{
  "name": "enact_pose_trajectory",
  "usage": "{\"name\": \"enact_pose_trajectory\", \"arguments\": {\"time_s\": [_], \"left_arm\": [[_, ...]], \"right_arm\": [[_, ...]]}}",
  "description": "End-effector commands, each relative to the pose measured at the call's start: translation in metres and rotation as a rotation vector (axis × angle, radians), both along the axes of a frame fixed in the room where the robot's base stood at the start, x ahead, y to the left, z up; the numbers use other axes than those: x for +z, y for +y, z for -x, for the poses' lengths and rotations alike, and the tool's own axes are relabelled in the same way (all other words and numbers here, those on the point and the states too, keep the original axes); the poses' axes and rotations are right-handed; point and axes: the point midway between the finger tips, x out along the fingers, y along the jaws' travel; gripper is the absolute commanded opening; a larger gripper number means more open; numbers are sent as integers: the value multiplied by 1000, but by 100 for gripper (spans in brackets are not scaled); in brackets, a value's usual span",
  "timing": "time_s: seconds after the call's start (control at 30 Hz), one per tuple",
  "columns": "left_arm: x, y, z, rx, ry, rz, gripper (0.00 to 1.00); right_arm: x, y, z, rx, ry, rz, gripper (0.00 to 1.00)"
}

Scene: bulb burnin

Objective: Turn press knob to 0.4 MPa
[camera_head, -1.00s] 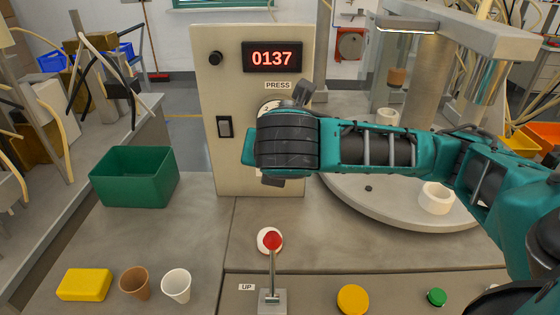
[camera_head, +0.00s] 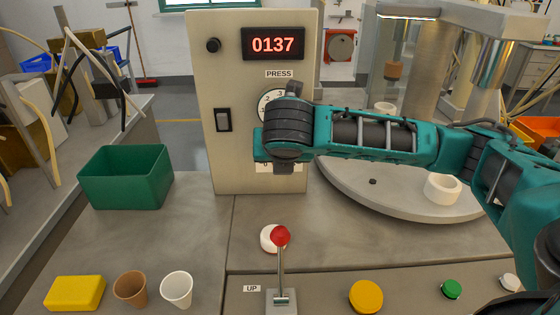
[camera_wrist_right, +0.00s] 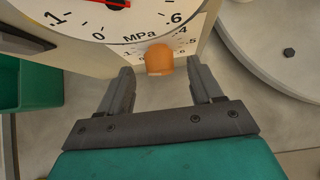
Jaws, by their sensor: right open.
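The press panel (camera_head: 215,150) stands upright with a red 0137 display and a PRESS label. Its round gauge (camera_head: 268,97) is partly hidden behind my right gripper (camera_head: 287,128). In the right wrist view, the gauge (camera_wrist_right: 95,22) is cut off at the top, with MPa and part of a red needle visible; the reading cannot be told. Below it is an orange knob (camera_wrist_right: 160,58) over a small numbered scale. The knob is hidden in the head view. My right gripper (camera_wrist_right: 163,82) is open, its fingers on either side of and short of the knob. My left gripper is not in view.
A black switch (camera_head: 223,120) is on the panel. A green bin (camera_head: 125,178) stands left. A red-topped lever (camera_head: 280,237), yellow button (camera_head: 366,296) and green button (camera_head: 452,289) are in front. Cups and a yellow block (camera_head: 75,293) are front left. A round table (camera_head: 400,200) is right.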

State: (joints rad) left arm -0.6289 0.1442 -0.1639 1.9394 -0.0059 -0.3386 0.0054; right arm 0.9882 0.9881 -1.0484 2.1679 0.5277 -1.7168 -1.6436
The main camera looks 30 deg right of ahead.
Motion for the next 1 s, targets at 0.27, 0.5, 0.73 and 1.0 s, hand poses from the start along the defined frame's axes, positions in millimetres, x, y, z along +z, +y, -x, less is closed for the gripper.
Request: {"name": "enact_pose_trajectory", "arguments": {"time_s": [0.27,0.5,0.73,1.0], "left_arm": [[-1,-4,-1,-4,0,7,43],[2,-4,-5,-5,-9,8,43],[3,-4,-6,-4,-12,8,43],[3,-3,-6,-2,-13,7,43]], "right_arm": [[-16,-8,-14,-1,0,-1,65],[-16,-8,-14,1,0,-1,65],[-16,-8,-14,0,-1,-1,45],[-16,-8,-14,-1,0,-1,19]]}}
